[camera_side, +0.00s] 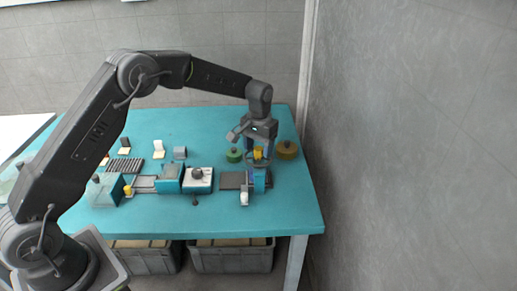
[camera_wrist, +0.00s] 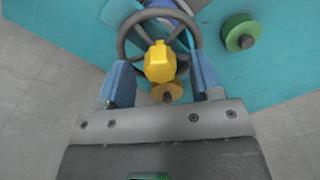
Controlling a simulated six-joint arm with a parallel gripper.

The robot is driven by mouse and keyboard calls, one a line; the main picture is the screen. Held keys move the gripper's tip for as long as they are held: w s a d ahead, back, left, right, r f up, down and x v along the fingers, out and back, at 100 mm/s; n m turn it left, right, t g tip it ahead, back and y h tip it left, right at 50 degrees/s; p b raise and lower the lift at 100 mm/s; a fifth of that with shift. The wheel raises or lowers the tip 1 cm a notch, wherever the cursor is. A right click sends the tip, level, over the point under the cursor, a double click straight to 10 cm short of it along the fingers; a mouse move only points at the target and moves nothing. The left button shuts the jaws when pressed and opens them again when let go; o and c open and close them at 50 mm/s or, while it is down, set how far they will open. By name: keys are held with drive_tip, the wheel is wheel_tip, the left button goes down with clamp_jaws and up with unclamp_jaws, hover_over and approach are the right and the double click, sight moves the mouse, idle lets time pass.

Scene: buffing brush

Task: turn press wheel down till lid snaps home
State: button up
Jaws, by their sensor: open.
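The press wheel (camera_wrist: 126,32) shows in the wrist view as a grey spoked ring with a faceted yellow hub (camera_wrist: 160,62). My gripper (camera_wrist: 159,64) is open, with one blue finger on each side of the hub and over the sides of the ring. I cannot tell whether either finger touches the wheel. In the side view my gripper (camera_side: 258,152) points down over the blue press (camera_side: 260,180) at the right of the table, and the yellow hub shows between the fingers. The lid cannot be made out; the wheel and gripper cover the area below.
A green disc with a dark knob (camera_side: 234,155) stands just left of the press, and a brown one (camera_side: 287,150) just right. A white box with a dark knob (camera_side: 198,178) and teal fixtures (camera_side: 107,190) stand further left. The teal table's (camera_side: 290,215) front right is clear.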

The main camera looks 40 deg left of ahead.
sight(260, 148)
wheel_tip(260, 148, up, 13)
drive_tip(key=shift+d, duration=0.15)
idle(0.4)
